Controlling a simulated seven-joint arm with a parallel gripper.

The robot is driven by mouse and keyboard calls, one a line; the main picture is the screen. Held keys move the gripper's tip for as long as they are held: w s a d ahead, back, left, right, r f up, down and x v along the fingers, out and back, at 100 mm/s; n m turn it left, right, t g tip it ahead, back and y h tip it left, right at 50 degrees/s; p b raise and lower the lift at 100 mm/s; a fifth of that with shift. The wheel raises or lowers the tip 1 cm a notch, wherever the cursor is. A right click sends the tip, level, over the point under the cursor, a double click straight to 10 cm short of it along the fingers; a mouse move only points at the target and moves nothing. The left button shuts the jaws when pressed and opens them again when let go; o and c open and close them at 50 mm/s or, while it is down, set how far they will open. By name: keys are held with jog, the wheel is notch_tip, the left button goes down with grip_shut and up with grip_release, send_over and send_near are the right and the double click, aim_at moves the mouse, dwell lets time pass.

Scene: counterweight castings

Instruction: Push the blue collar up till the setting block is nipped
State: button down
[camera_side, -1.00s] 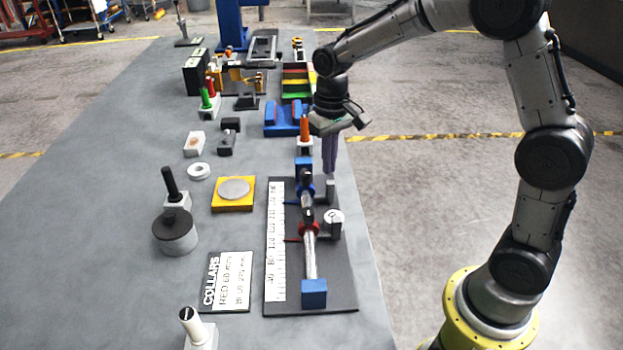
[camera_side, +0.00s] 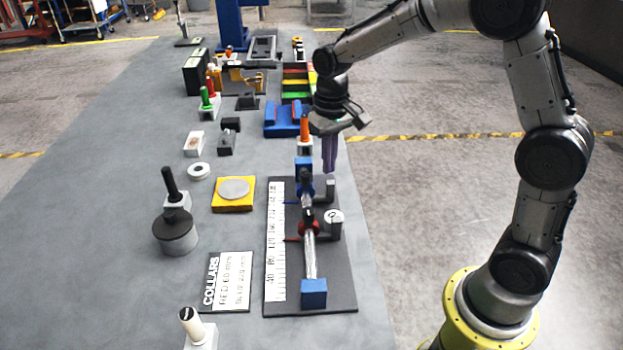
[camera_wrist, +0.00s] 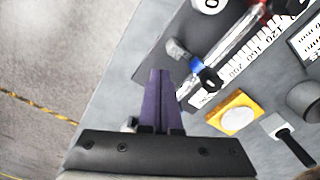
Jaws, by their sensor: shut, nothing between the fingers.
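The blue collar (camera_side: 305,188) sits on the shiny rod near its far end, with a black knob on top and a blue pointer towards the scale. It also shows in the wrist view (camera_wrist: 195,66). The red collar (camera_side: 307,228) is nearer on the rod. A grey upright piece (camera_side: 330,190) stands just right of the blue collar. A pale round piece on a dark block (camera_side: 334,217) stands beside the red collar; I cannot tell which is the setting block. My gripper (camera_side: 329,171) is shut and empty, its purple fingers above the plate's far right, apart from the blue collar.
The rod's near end meets a blue block (camera_side: 313,290) on the dark base plate (camera_side: 343,290). A white scale (camera_side: 276,240) runs along the left. An orange post (camera_side: 304,128) stands just beyond the plate. A yellow pad (camera_side: 218,205) and a collar card (camera_side: 229,281) lie left.

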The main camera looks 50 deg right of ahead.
aim_at(332, 194)
jog(key=shift+f, duration=0.25)
jog(key=shift+f, duration=1.45)
jog(key=shift+s+a, duration=2.4)
jog(key=shift+s, duration=0.05)
dwell(1.8)
jog(key=shift+w+d, duration=0.1)
jog(key=shift+w, duration=0.05)
jog(key=shift+w+d, duration=0.35)
jog(key=shift+w, duration=0.05)
dwell(0.3)
notch_tip(332, 194, up, 7)
dwell(0.9)
